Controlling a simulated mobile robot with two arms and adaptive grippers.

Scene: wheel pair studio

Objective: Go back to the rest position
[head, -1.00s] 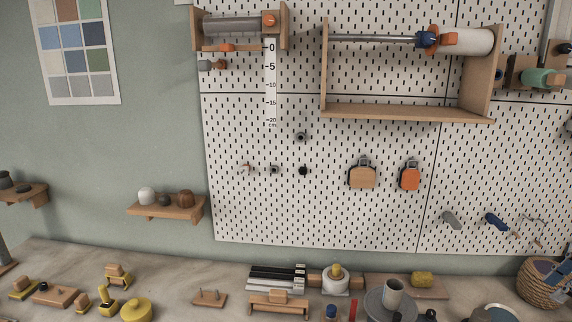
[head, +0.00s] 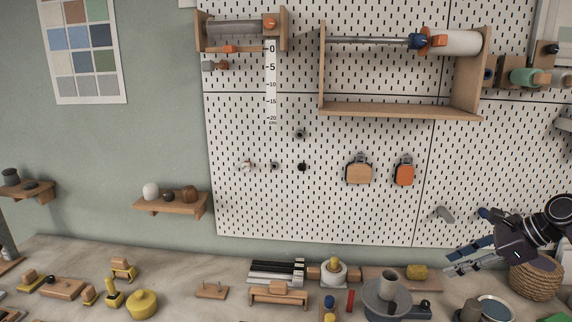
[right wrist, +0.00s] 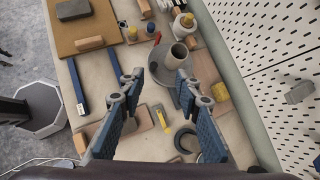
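My right gripper (head: 453,260) is at the right of the head view, above the right end of the bench (head: 215,258). In the right wrist view the same gripper (right wrist: 157,88) has its two blue-padded fingers wide apart, with nothing held between them. Beyond the fingertips, a grey cup (right wrist: 179,55) stands on a round grey plate; the cup also shows in the head view (head: 388,285). My left gripper is not in view.
A woven basket (head: 537,278) stands behind and below the right arm. The pegboard (head: 340,215) rises behind the bench. Wooden blocks, yellow pieces and a yellow pot (head: 142,304) lie on the bench. A wooden shelf (head: 172,207) is on the left wall.

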